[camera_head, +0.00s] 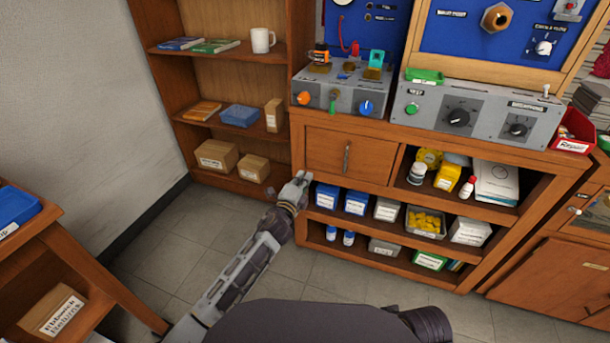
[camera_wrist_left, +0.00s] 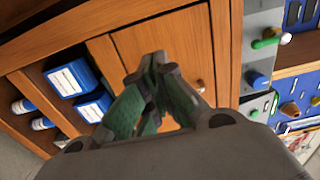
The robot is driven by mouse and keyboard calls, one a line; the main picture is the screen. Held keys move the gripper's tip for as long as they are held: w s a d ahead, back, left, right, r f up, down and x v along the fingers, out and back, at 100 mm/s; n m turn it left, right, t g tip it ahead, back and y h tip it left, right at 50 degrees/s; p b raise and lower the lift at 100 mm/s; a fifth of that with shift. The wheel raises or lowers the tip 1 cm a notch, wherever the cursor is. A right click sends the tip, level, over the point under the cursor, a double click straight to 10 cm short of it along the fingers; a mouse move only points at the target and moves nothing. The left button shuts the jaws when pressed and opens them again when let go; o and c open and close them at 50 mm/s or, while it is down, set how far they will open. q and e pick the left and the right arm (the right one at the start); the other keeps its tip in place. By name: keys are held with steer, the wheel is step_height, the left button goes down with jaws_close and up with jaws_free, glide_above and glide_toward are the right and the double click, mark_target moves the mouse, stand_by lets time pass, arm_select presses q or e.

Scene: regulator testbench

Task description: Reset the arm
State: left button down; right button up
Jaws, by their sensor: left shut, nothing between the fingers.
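My left arm reaches up from the bottom of the head view, and its gripper (camera_head: 303,176) is in front of the wooden workbench, just left of the drawer. In the left wrist view the fingers of the left gripper (camera_wrist_left: 156,62) come together at the tips, shut and empty. The wooden drawer (camera_head: 327,150) is closed, with a vertical metal handle (camera_head: 347,156). The drawer front (camera_wrist_left: 190,45) fills the middle of the left wrist view behind the fingers. I cannot tell whether the fingertips touch the bench. My right gripper is not in view.
Grey control boxes (camera_head: 337,94) with knobs stand on the bench top. Open shelves below hold blue boxes (camera_head: 327,196), bottles and bins. A tall bookshelf (camera_head: 222,60) stands behind to the left. A wooden rack (camera_head: 75,250) is at the far left. The tiled floor between is clear.

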arm_select(q)
steer(key=shift+s, duration=0.1)
stand_by(0.5)
